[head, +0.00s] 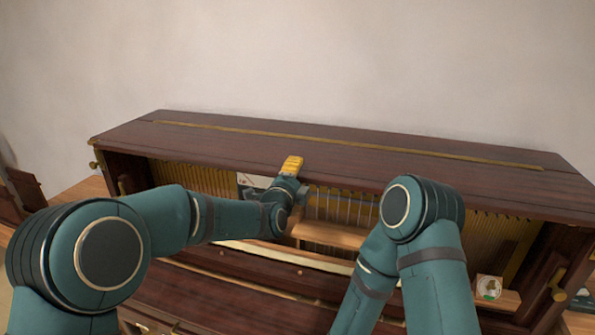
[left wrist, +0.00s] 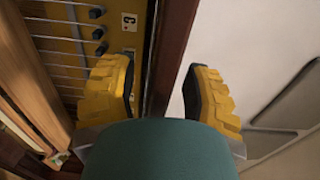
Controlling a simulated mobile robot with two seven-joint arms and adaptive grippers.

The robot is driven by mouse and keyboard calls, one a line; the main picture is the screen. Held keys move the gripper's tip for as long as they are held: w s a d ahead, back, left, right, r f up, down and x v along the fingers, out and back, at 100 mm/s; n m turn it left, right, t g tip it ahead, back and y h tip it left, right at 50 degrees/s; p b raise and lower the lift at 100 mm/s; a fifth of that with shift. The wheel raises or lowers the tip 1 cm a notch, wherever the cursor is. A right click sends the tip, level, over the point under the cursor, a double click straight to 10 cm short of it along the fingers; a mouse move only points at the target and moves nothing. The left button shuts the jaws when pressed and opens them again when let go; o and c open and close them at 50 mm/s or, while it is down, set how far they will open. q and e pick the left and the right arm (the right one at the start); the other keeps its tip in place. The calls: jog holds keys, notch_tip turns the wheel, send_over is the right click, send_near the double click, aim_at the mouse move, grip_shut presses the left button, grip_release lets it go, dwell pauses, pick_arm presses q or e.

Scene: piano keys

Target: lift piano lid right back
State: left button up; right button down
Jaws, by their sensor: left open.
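The piano lid (head: 220,146) is a long dark brown board on top of the upright piano, lying flat. My left gripper (head: 292,165) is at the lid's front edge near its middle, with yellow finger showing over the edge. In the left wrist view the left gripper (left wrist: 160,85) is open, with a yellow finger on each side of a dark wooden edge (left wrist: 170,50). The left finger is on the side of the strings. Contact with the wood cannot be told. My right arm is bent at the lower right, and its gripper is not visible.
A brass strip (head: 340,142) runs along the lid. Below its front edge the piano is open, showing strings (head: 200,176) and a wooden ledge (head: 330,234). A small cup-like item (head: 489,287) stands at the right. The pale wall (head: 300,60) is behind the piano.

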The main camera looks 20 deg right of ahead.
pick_arm(q)
jog(key=shift+x, duration=0.85)
jog(key=shift+s, duration=0.1)
grip_shut()
